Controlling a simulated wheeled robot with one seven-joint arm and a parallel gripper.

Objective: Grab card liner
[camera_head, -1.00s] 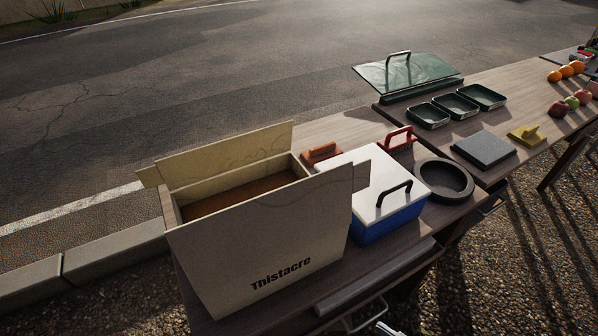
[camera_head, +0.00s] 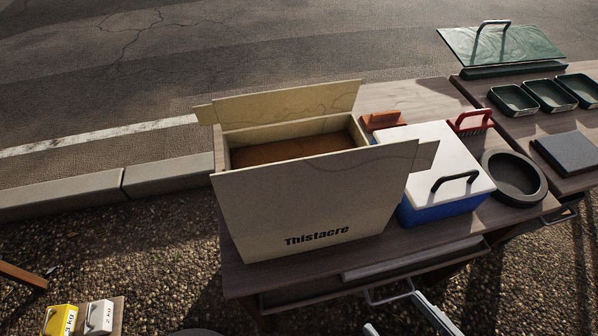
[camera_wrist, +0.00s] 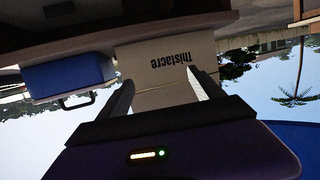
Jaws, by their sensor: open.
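An open cardboard box (camera_head: 310,205) marked "Thistacre" stands on the wooden table with its flaps spread. A flat brown sheet (camera_head: 295,148) lies inside it, perhaps the card liner; I cannot tell for sure. My gripper (camera_head: 405,318) shows at the bottom edge of the head view, in front of the table and apart from the box. In the wrist view my gripper (camera_wrist: 160,78) is open and empty, its fingers pointing towards the box (camera_wrist: 165,68), which appears upside down. The box's inside is hidden in that view.
A blue and white cooler (camera_head: 440,168) stands right beside the box. A dark round dish (camera_head: 514,178) and a red-handled brush (camera_head: 470,122) are further right. A drawer handle (camera_head: 388,293) juts from the table front. Weight-like yellow (camera_head: 60,320) and white (camera_head: 98,317) blocks are lower left.

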